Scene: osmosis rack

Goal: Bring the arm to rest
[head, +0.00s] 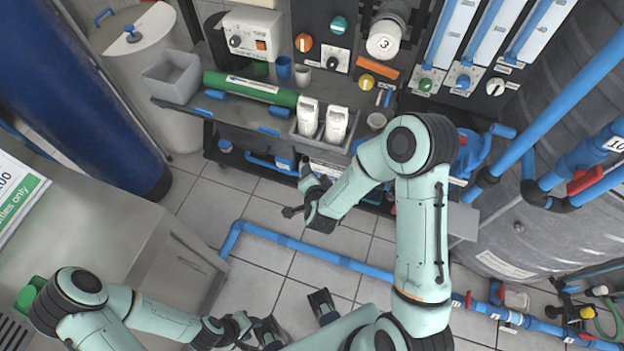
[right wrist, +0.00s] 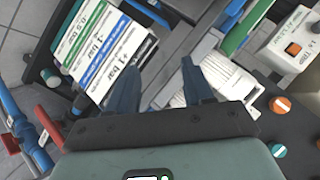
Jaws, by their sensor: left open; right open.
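My right arm (head: 425,225) is raised and bent at the elbow in the head view, reaching over the floor in front of the shelf. Its gripper (head: 303,200) hangs close to the shelf's front edge. In the right wrist view the right gripper (right wrist: 160,82) is open, its two dark fingers apart with nothing held between them. My left arm (head: 95,305) lies low at the bottom left. Its gripper (head: 295,318) is open and empty above the tiled floor, partly cut off by the lower frame edge.
A dark shelf (head: 255,120) holds a green tube (head: 250,89), a grey bin (head: 173,77) and two white cartridges (head: 337,125). A blue floor pipe (head: 300,246) crosses the tiles. A grey cabinet (head: 175,275) stands left, a large tank (head: 535,225) right. Label cards (right wrist: 105,50) show below the right wrist.

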